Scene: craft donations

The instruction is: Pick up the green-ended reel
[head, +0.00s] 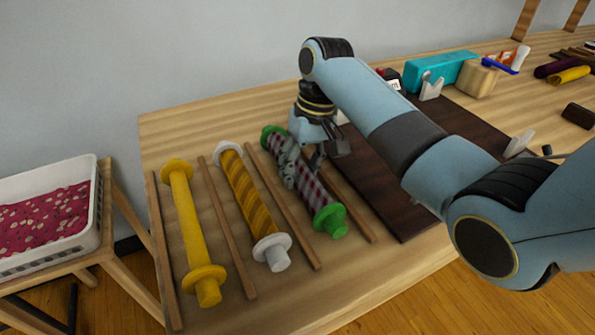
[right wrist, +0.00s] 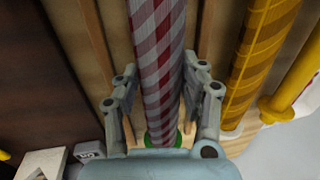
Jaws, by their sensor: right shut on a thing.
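In the right wrist view the reel (right wrist: 157,40) runs lengthwise between the two fingers (right wrist: 164,98), with a green end near the palm. I cannot tell whether the reel is lifted off the table. My left gripper is not in view.
A white-ended reel with golden cloth (head: 245,190) and a yellow reel (head: 187,225) lie to the left, separated by wooden strips (head: 228,225). A dark brown board (head: 375,190) lies to the right. A white basket (head: 95,215) with red cloth stands at far left.

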